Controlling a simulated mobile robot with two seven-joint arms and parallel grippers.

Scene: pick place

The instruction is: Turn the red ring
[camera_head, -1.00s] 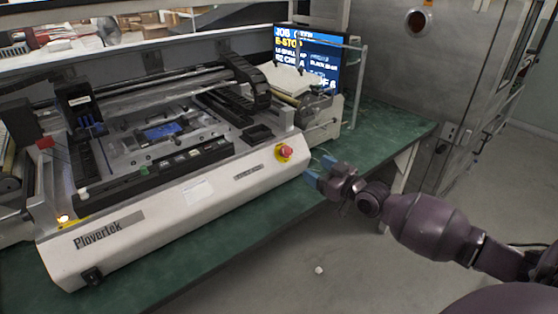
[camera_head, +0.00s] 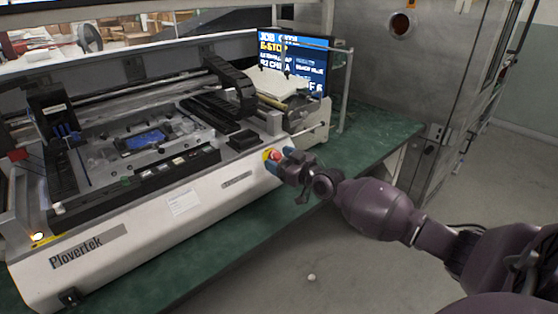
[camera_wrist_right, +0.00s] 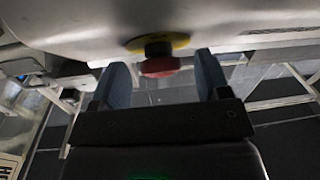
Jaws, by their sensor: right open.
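The red ring is the round red knob (camera_head: 275,155) on a yellow disc, at the right end of the white machine's front face. In the right wrist view the red knob (camera_wrist_right: 160,66) sticks out from its yellow disc (camera_wrist_right: 157,43). My right gripper (camera_head: 279,160) is at the knob in the head view, with its blue fingertips close around it. In the wrist view my right gripper (camera_wrist_right: 165,80) is open, one blue finger on each side of the knob, with visible gaps. My left gripper is not in view.
The white machine (camera_head: 130,235) stands on a green bench (camera_head: 383,137). A screen (camera_head: 290,60) reading "E-STOP" and a thin metal frame (camera_head: 345,90) stand behind. A steel cabinet (camera_head: 400,75) is at the right. The floor in front is mostly clear, with a small white ball (camera_head: 311,277).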

